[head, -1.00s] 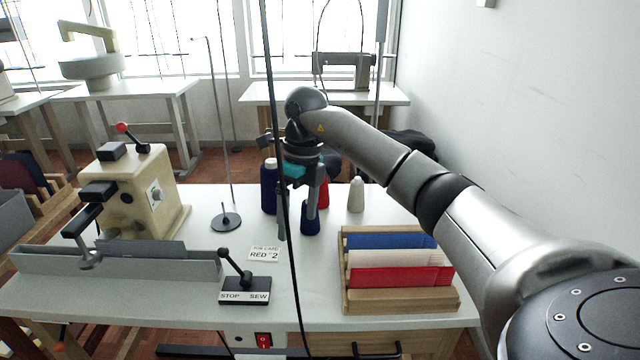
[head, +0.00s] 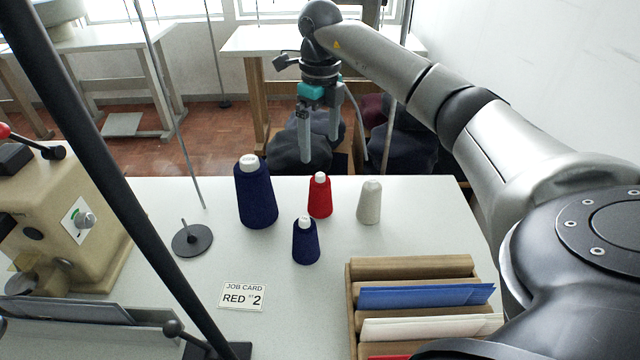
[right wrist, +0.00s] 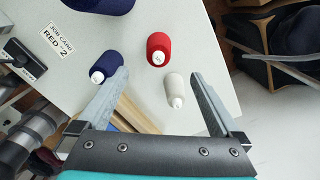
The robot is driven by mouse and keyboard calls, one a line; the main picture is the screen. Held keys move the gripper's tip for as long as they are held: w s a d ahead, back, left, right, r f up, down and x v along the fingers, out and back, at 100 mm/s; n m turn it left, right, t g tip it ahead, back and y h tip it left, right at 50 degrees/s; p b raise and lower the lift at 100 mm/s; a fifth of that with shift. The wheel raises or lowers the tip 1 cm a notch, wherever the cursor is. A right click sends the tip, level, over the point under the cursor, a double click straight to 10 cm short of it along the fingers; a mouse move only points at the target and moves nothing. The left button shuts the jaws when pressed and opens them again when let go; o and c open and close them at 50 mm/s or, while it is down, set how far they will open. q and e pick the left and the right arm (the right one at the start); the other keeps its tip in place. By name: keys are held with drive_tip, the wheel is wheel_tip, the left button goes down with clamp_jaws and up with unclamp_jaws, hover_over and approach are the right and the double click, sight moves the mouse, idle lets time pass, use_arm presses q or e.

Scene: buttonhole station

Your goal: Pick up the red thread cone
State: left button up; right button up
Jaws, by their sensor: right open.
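The red thread cone (head: 320,196) stands upright on the white table, with a large navy cone (head: 256,194) to its left, a small navy cone (head: 306,241) in front and a white cone (head: 369,202) to its right. In the right wrist view the red cone (right wrist: 159,47) lies ahead of the fingers, near the middle. My right gripper (head: 320,150) is open and empty, raised above the cones; its fingers also show in the right wrist view (right wrist: 160,90). My left gripper is not in view.
A wooden rack (head: 453,266) with coloured folders stands at front right. A job card (head: 242,297) reading RED 2 lies on the table. A dark round stand base (head: 192,239) with a thin rod and a beige machine (head: 75,215) are at left.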

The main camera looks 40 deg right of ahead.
sight(320, 174)
wheel_tip(320, 174, down, 3)
drive_tip(key=shift+s+a+b, duration=0.15)
drive_tip(key=shift+b, duration=0.3)
wheel_tip(320, 174, down, 5)
drive_tip(key=shift+f+b, duration=0.2)
drive_tip(key=shift+b, duration=0.65)
drive_tip(key=shift+f+b, duration=0.85)
drive_tip(key=shift+f, duration=1.75)
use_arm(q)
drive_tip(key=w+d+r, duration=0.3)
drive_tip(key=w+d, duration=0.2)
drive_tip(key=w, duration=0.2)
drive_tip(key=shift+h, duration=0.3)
use_arm(e)
drive_tip(key=shift+f, duration=0.65)
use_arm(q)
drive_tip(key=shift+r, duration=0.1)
use_arm(e)
drive_tip(key=shift+c, duration=0.2)
drive_tip(key=c, duration=1.4)
drive_tip(key=shift+r, duration=0.1)
drive_tip(key=shift+c, duration=0.2)
drive_tip(key=shift+r, duration=0.15)
